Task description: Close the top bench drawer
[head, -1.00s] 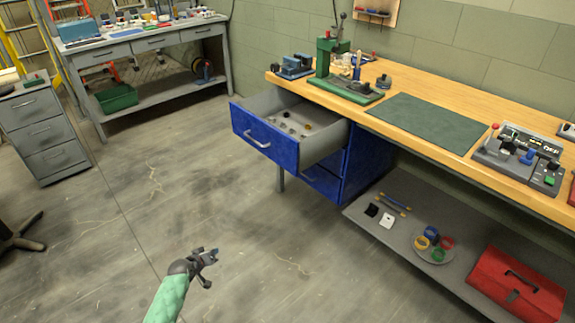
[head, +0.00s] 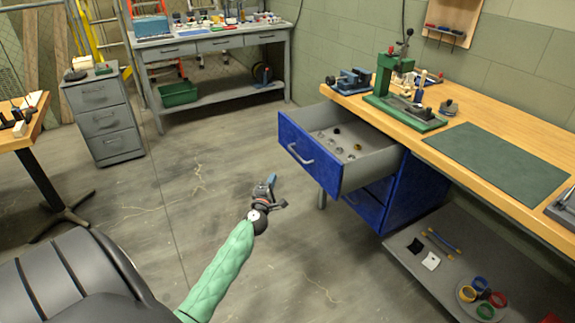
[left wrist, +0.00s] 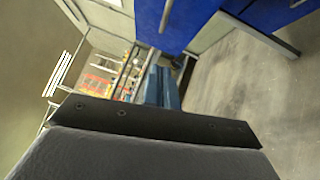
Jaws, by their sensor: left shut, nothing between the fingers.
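The top bench drawer (head: 326,165) is blue-fronted with a grey handle (head: 300,154) and is pulled well out from under the wooden bench. Several small round parts (head: 340,142) lie inside it. A lower blue drawer (head: 368,205) below it looks shut. My left gripper (head: 271,184) is shut and empty, in front of the drawer and apart from it, to the left of and below the handle in the head view. In the left wrist view, the gripper fingers (left wrist: 162,88) point ahead and blue drawer fronts (left wrist: 185,18) show at the top. My right gripper is not in view.
The bench top (head: 500,130) carries a green press (head: 395,90), a blue vise (head: 350,80) and a dark green mat (head: 500,160). A grey shelf (head: 440,275) is underneath. A grey cabinet (head: 105,120) stands at left. The floor before the drawer is clear.

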